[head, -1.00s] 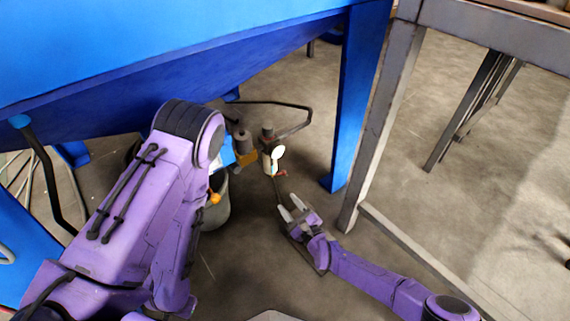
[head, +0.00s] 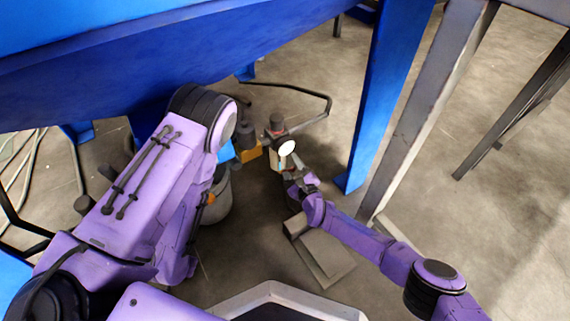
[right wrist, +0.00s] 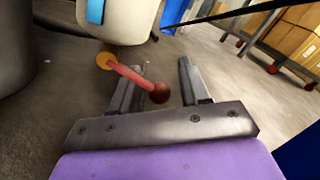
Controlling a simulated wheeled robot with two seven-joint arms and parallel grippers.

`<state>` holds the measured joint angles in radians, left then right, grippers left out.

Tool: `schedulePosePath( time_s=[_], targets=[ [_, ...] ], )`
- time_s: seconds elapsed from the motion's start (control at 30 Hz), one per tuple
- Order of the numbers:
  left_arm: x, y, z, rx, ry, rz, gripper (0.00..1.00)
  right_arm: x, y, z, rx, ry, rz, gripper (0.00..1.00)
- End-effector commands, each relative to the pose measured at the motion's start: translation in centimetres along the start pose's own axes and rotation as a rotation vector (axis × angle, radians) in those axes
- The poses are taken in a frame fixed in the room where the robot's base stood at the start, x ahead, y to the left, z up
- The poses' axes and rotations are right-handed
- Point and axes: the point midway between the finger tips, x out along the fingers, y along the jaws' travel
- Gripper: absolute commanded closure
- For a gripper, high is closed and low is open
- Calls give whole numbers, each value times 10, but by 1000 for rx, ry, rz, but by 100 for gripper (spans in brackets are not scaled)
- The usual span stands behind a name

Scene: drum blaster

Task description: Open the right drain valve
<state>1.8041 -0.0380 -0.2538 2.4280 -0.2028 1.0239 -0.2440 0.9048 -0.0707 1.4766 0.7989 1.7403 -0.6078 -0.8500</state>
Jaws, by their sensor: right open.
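The drain valve's red lever (right wrist: 132,74) shows in the right wrist view, running from a yellow-orange pivot (right wrist: 105,61) to a dark red ball (right wrist: 159,93). It sits below a pale cylinder (right wrist: 122,20) with a blue strip. My right gripper (right wrist: 157,74) is open, and the ball end appears between its fingers; I cannot tell whether they touch it. In the head view my right gripper (head: 302,183) is just below the round white gauge face (head: 287,147), where the lever is hard to make out. My left arm (head: 165,190) shows, but its gripper is hidden.
A blue machine (head: 250,50) overhangs the work area, with a blue leg (head: 375,110) to the right. A grey metal frame post (head: 425,110) stands near my right forearm. A grey bucket (head: 217,195) is left of the valve.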

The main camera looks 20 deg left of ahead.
Motion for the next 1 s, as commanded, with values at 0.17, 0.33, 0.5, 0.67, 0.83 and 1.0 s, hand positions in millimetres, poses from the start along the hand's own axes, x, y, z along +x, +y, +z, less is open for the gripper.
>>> schedulePosePath(
  time_s=[0.17, 0.33, 0.5, 0.67, 0.83, 1.0],
  targets=[
    [0, 0, -1, -1, 5, -2, 59, 1, 0, 1, 0, 1, -1, 54],
    [0, 0, -1, -1, 4, -1, 59, 1, 0, 1, 0, -1, 1, 87],
    [0, 0, -1, -1, 4, -1, 59, 1, 0, 1, 0, -1, 1, 100],
    [0, 0, -1, -1, 3, -1, 59, 1, 0, 1, 2, -1, 1, 100],
    [0, 0, -1, -1, 3, -1, 59, 1, 0, 1, 6, -1, 1, 100],
    [0, 0, -1, -1, 3, -1, 59, 1, 1, 1, 13, 0, 2, 100]
  ],
)
